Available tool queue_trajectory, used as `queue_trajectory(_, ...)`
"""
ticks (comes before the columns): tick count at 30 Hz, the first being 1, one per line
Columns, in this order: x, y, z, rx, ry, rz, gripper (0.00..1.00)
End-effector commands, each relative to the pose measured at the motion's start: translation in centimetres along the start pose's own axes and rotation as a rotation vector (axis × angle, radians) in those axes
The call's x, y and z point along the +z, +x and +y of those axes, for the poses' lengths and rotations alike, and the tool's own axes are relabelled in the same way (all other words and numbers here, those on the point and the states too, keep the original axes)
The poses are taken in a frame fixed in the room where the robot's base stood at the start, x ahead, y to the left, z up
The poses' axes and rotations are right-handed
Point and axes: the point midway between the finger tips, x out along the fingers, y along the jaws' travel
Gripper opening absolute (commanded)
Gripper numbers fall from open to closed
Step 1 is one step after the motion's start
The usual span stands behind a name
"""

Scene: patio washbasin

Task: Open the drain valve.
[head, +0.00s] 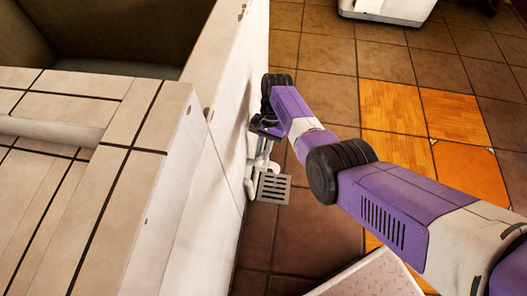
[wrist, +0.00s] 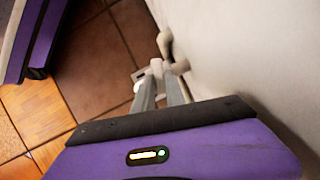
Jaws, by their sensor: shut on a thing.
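The drain valve belongs to white pipework (head: 250,183) low on the outer side of the basin wall. In the wrist view, pale pipe parts (wrist: 165,43) run along the wall just beyond my fingertips. My gripper (wrist: 164,76) is shut on a small pale part of the drain valve, where the two grey fingers come close together. In the head view, my gripper (head: 264,133) is beside the wall, above the pipes. My own wrist hides much of the valve there, and its exact handle position cannot be told.
The white basin wall (head: 228,110) stands close beside my gripper. A grey slotted floor drain (head: 274,188) lies below the pipes. Brown tiled floor (head: 315,55) is open to the right, with an orange wooden patch (head: 390,108). A pale slab (head: 370,275) is at the bottom.

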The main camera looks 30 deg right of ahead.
Motion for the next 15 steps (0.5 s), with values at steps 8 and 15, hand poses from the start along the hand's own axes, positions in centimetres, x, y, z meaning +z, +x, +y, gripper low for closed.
queue_trajectory(8, 0.02, 0.1, 0.08, 0.005, -0.006, 0.0, 0.0)
queue_trajectory(15, 0.02, 0.11, 0.07, 0.005, -0.005, 0.0, 0.33)
